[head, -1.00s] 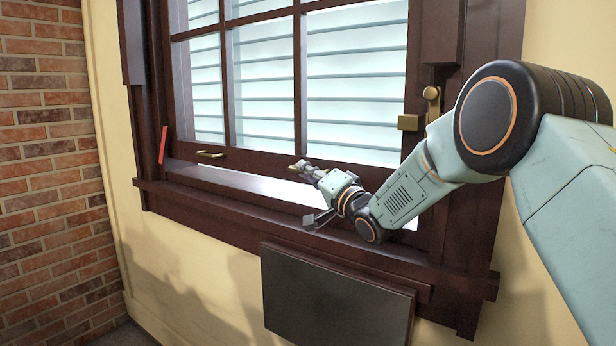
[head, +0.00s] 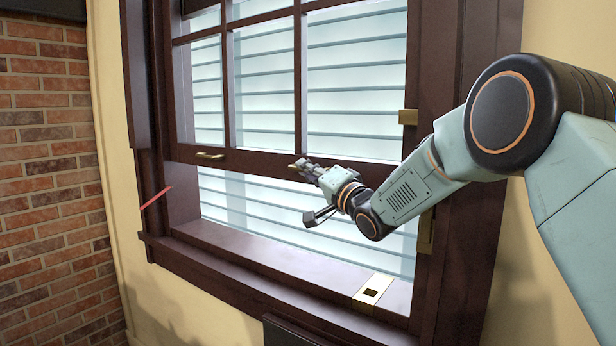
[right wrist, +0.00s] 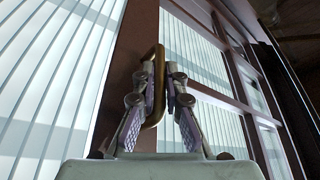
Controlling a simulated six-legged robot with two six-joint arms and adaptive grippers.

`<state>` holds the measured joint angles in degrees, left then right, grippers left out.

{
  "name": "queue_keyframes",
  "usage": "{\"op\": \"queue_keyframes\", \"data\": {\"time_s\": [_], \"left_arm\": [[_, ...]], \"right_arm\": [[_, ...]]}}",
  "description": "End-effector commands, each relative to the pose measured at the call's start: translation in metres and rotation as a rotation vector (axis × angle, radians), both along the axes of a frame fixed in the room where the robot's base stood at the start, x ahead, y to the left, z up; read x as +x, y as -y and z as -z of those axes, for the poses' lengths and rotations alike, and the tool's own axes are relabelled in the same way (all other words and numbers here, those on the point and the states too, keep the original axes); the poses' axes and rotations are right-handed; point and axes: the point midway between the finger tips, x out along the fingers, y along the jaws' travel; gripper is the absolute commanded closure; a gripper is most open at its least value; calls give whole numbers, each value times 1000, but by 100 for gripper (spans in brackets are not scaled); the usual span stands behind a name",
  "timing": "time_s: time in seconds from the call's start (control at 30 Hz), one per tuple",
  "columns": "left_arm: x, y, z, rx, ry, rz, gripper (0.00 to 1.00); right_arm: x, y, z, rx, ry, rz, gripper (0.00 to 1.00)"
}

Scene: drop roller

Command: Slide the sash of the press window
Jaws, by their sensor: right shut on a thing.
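The sash (head: 262,161) is a dark brown frame with several panes. It stands raised, with a wide open gap between its bottom rail and the sill (head: 230,243). A brass pull handle (head: 210,156) sits on the left of the rail. My right gripper (head: 300,167) is at a second pull handle near the rail's middle. In the right wrist view, its fingers are shut on this curved brass handle (right wrist: 155,85). In the head view the gripper mostly hides that handle. My left gripper is not in view.
A red strip (head: 156,197) sticks out tilted at the left jamb. A brass plate with a square hole (head: 373,290) lies on the sill's right. A brass block (head: 408,117) is on the sash's right edge. A brick wall (head: 45,150) stands left.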

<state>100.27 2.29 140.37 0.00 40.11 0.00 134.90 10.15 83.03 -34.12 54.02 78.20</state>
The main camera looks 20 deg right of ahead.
Motion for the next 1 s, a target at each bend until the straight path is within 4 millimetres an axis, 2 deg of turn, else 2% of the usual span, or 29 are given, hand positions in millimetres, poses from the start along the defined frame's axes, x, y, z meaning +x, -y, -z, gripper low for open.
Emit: {"op": "queue_keyframes", "data": {"time_s": [0.03, 0.1, 0.4, 0.63, 1.0], "left_arm": [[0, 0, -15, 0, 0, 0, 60], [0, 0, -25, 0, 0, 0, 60], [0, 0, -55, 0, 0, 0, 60], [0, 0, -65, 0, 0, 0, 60], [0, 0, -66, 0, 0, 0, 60]], "right_arm": [[0, 0, -23, 1, 13, 0, 100], [0, 0, -36, 0, 13, 0, 100], [0, 0, -74, 2, 9, 0, 100], [0, 0, -86, 1, 7, 0, 100], [0, 0, -88, 0, 6, 0, 100]]}}
